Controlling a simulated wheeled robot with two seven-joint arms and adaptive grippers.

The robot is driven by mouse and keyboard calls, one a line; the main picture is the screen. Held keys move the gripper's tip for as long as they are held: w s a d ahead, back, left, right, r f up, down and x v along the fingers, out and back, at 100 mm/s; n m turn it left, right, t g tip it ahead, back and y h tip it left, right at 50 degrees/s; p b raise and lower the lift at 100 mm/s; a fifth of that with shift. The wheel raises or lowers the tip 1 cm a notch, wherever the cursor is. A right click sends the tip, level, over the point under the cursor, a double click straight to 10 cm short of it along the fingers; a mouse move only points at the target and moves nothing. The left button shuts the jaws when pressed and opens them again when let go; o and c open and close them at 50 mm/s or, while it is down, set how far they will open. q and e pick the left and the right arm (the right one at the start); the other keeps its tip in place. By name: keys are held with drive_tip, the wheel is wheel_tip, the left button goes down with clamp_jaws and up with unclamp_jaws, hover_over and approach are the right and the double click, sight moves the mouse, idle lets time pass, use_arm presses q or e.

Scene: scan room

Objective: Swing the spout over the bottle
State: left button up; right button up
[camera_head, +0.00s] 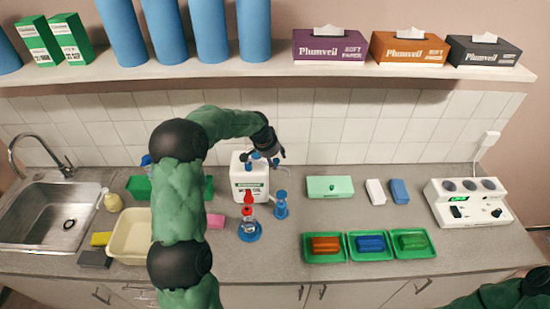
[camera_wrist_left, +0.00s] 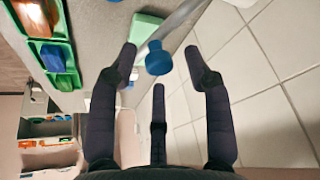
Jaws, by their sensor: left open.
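A blue fitting (camera_head: 281,207) stands right of the bottle. My left gripper (camera_head: 279,152) is above the jug's top, open and empty. In the left wrist view, the open fingers (camera_wrist_left: 160,66) are around or near a blue knob (camera_wrist_left: 158,60) beside a grey rod; contact cannot be told. Which part is the spout is unclear. My right gripper is out of view.
A sink (camera_head: 45,222) and a cream basin (camera_head: 131,235) are at left. Green trays (camera_head: 436,255) with colored blocks, a mint box (camera_head: 330,187) and a white device (camera_head: 466,220) are at right. A shelf (camera_head: 280,74) with boxes and blue cylinders overhangs the back.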

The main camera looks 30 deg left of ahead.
use_arm(q)
drive_tip(key=shift+f, duration=0.2)
clamp_jaws()
drive_tip(key=shift+s, duration=0.1)
drive_tip(key=s+a+m+g+h+b, duration=0.3)
drive_tip(key=s+a+m+b, duration=0.3)
drive_tip(key=s+m, duration=0.5)
drive_tip(key=shift+s+a+r+m+g+h+b, duration=0.15)
drive_tip(key=shift+s+m+g+h+b, duration=0.2)
drive_tip(key=shift+m+b, duration=0.95)
drive_tip(key=shift+m, duration=0.3)
